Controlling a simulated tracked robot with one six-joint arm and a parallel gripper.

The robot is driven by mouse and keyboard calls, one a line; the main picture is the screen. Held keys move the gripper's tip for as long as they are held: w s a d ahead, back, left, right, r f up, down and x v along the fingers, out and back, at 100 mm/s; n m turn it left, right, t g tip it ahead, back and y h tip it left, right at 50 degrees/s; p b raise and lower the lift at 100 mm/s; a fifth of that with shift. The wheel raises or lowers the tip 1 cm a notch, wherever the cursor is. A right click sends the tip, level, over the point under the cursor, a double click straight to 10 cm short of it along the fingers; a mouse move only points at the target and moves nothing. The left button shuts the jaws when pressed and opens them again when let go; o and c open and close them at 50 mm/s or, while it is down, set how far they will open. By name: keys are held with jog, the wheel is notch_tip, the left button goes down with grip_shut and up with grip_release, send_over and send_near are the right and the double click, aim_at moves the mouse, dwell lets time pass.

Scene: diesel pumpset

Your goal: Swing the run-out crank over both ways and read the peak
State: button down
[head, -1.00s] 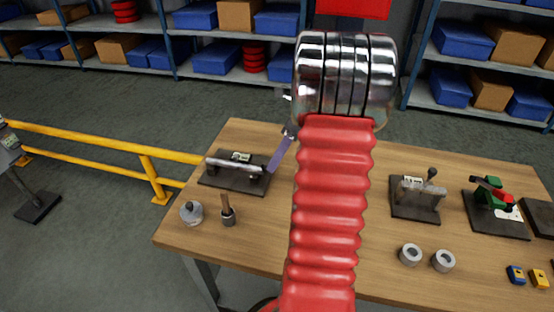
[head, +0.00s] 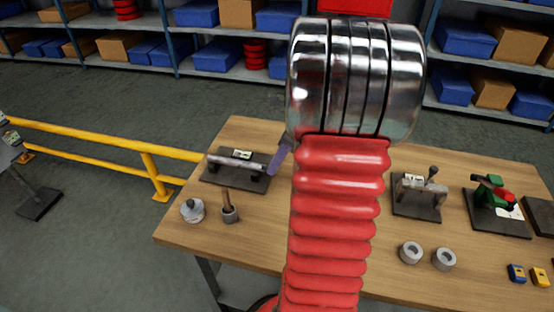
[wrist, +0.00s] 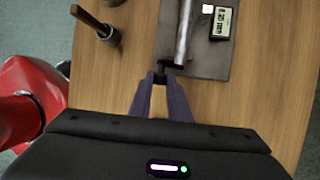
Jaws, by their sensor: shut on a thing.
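The run-out fixture is a dark base plate (head: 222,179) with a silver shaft (head: 238,163) lying across it, at the back left of the bench. A small digital display (head: 243,154) stands behind the shaft; it also shows in the wrist view (wrist: 221,22), where its digits are too small to read surely. My gripper (wrist: 160,77) has purple fingers, shut at the crank (wrist: 163,68) on the shaft's near end. The crank is mostly hidden between the fingertips. In the head view one purple finger (head: 281,158) shows at the shaft's right end.
A pot with a brown handle (head: 229,208) and a grey round part (head: 192,210) stand in front of the fixture. Two grey rings (head: 411,253), another fixture (head: 417,196) and a green device (head: 488,196) stand at the right. A yellow rail (head: 100,142) runs left of the bench.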

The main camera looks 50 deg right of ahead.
jog(key=shift+f, duration=0.1)
jog(key=c, duration=1.7)
grip_release()
jog(key=shift+o, duration=0.2)
jog(key=v, duration=1.3)
jog(key=shift+s+r, duration=0.2)
jog(key=shift+r, duration=0.15)
